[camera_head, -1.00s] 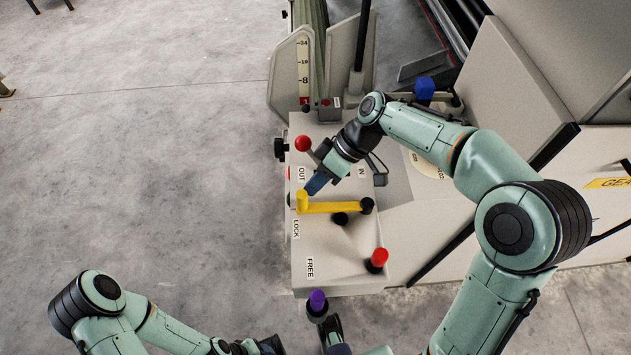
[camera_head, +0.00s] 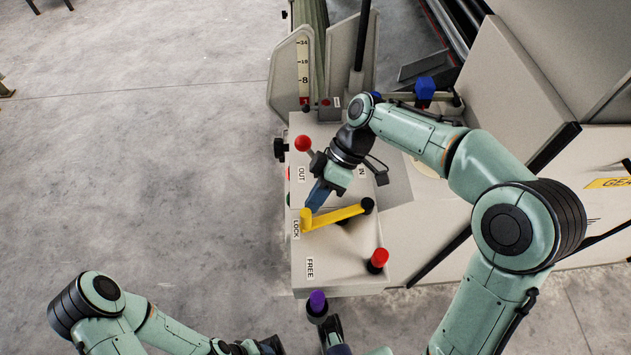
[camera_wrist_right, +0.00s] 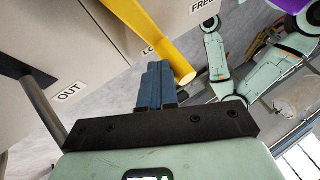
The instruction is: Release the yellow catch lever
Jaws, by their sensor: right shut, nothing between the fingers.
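The yellow catch lever (camera_head: 338,215) lies over the top of the pale machine box, slanting from a black pivot at its right end down to its upturned left end near the LOCK label (camera_head: 296,229). The FREE label (camera_head: 310,267) is lower down. My right gripper (camera_head: 314,202) is shut and empty, its blue fingers against or very close to the upper side of the lever's free end. In the right wrist view the shut fingers (camera_wrist_right: 155,85) are beside the yellow lever (camera_wrist_right: 152,33); contact is unclear. My left gripper is at the bottom edge, mostly cut off.
A red ball knob (camera_head: 302,144) stands near the OUT label (camera_head: 301,174), close to my right wrist. A red-capped knob (camera_head: 377,260) is at the box's lower right, and a purple knob (camera_head: 317,300) at its lower edge. Open floor (camera_head: 140,180) lies to the left.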

